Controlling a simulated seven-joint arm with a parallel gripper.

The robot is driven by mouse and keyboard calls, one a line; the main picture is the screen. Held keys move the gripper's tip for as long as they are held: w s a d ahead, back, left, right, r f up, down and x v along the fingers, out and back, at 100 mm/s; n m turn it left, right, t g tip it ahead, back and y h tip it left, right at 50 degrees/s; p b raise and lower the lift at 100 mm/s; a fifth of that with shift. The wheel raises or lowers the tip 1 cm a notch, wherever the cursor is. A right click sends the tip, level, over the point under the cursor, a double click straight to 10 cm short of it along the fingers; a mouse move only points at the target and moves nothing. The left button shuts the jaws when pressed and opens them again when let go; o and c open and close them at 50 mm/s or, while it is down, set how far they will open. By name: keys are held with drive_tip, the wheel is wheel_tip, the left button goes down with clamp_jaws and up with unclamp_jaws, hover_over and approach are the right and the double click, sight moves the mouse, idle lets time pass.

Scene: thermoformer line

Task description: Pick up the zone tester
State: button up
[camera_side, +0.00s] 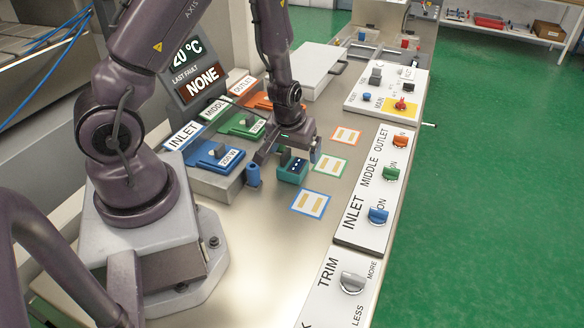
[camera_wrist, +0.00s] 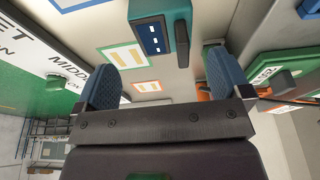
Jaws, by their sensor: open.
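The zone tester (camera_side: 290,170) is a small teal box with a dark face, a row of small lights and a raised grip. It stands on the metal bench. The wrist view shows it too (camera_wrist: 153,38), upper middle, with its grip on the right side and its top cut off by the frame. My gripper (camera_side: 284,161) is low over the bench at the tester, its blue fingers wide apart. In the wrist view my gripper (camera_wrist: 163,75) has a fingertip to either side of the tester's line, with nothing between them. I cannot tell whether anything touches.
Blue (camera_side: 216,157), green (camera_side: 243,124) and orange (camera_side: 262,101) units stand behind. Blue-, green- and orange-framed cards (camera_side: 310,203) lie flat beside the tester. A white panel with coloured knobs (camera_side: 361,215) runs along the right.

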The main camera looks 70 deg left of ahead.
sight(294, 163)
drive_tip(key=x, duration=0.5)
drive_tip(key=shift+s+a+f, duration=0.1)
drive_tip(key=shift+s, duration=0.15)
drive_tip(key=c, duration=1.1)
